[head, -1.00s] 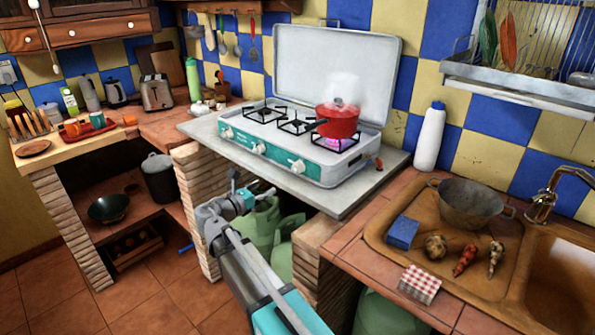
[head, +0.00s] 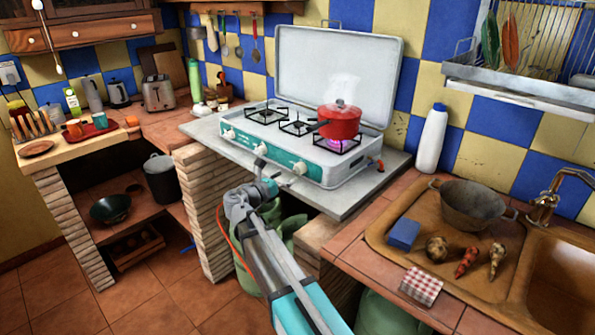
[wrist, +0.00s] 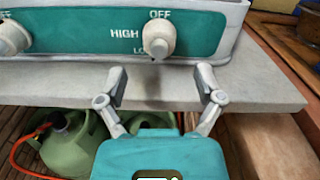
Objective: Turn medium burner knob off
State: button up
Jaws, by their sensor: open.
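The white camping stove (head: 330,172) stands on a grey counter slab, with several white knobs on its teal front panel. The right-hand knob (head: 299,167) also shows in the wrist view (wrist: 158,38), beside the marks OFF, HIGH and a partly covered LO. Another knob (wrist: 12,38) is at the left edge there. A purple flame burns under the red pot (head: 340,122) on the right burner. My gripper (wrist: 160,84) is open and empty, its fingers apart just below and in front of the right-hand knob, not touching it. In the head view my gripper (head: 281,182) is by the slab's front edge.
The grey slab (head: 345,205) juts out under the stove. Green gas bottles (wrist: 72,140) stand below it. A brick pillar (head: 208,215) is left of my arm. The sink counter (head: 345,245) with a metal pot (head: 470,205) is at the right.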

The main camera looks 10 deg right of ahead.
aim_at(294, 172)
jog(key=shift+x, duration=3)
jog(key=shift+c, duration=0.3)
jog(key=c, duration=1.1)
jog(key=shift+a, duration=0.2)
jog(key=shift+d, duration=0.1)
